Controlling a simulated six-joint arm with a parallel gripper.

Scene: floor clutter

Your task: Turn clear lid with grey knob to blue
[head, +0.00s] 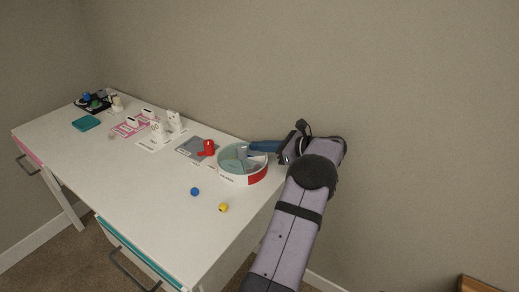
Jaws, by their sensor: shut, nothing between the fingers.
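A round white container (228,177) with a clear lid (236,164) sits near the right end of the white desk. A grey piece that looks like the lid's knob (243,152) stands up on it. The container's outer wall has a red section at its front right; I make out no blue section on the wall. My gripper (251,147) reaches in from the right with its dark blue fingers shut and empty, at the lid's far right side close to the knob. I cannot tell whether the fingers touch it. The far right rim is partly hidden behind my gripper.
A red object (208,148) stands on a grey mat (190,151) just left of the container. A blue ball (195,191) and a yellow ball (223,207) lie in front. White and pink items and a teal pad (86,124) are farther left. The desk's front middle is clear.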

